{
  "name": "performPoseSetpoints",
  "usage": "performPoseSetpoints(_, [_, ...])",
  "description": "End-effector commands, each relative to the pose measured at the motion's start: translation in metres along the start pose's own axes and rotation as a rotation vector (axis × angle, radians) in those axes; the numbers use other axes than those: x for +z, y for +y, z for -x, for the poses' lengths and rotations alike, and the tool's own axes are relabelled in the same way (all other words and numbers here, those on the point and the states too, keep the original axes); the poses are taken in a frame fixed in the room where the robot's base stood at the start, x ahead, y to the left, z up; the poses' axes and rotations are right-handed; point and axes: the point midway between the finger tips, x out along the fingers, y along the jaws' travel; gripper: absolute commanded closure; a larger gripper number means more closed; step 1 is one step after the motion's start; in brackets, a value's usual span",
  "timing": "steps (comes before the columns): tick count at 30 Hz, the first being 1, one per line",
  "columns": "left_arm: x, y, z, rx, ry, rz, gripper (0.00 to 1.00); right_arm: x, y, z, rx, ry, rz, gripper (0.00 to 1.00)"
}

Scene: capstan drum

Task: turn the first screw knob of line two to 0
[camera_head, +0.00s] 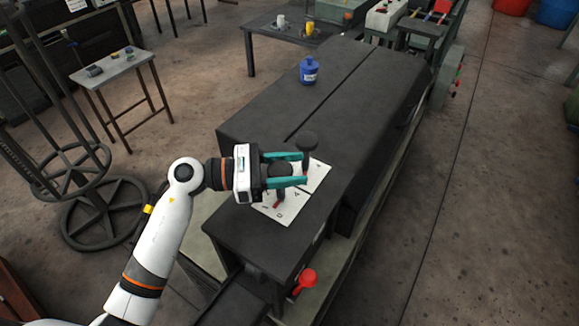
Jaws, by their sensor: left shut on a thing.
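My left gripper (303,169) reaches in from the left over the dark machine top. Its teal fingers are shut on a black round screw knob (281,169), one on each side of it. A stem with a red pointer end shows below this knob, over a white marked plate (291,208). A second black knob (305,139) stands just beyond the far finger, over another part of the white plate. The plate's marks are too small to read surely, and the gripper hides part of it. My right gripper is not in view.
A blue jar (309,71) stands farther back on the dark machine top (350,120). A red ball-ended lever (306,279) sticks out at the front. A handwheel (62,170) and a small table (112,66) stand to the left. The floor at right is clear.

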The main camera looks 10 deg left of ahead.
Motion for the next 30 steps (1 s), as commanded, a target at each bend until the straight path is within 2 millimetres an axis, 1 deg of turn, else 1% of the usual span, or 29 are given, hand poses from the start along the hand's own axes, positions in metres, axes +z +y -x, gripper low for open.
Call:
performPoseSetpoints(8, [-0.001,-0.001,0.001,-0.134,-0.001,0.001,0.76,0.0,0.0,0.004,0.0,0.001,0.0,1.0])
performPoseSetpoints(11, [-0.002,-0.002,0.001,-0.203,-0.001,0.002,0.76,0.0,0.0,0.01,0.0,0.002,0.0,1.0])
performPoseSetpoints(21, [-0.004,-0.006,0.002,-0.416,-0.001,0.003,0.76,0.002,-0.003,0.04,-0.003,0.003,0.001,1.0])
performPoseSetpoints(25, [-0.003,-0.007,0.002,-0.466,0.0,0.002,0.76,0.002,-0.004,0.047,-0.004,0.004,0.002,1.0])
performPoseSetpoints(30, [-0.001,-0.008,0.002,-0.502,0.0,0.001,0.76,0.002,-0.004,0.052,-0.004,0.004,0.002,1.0])
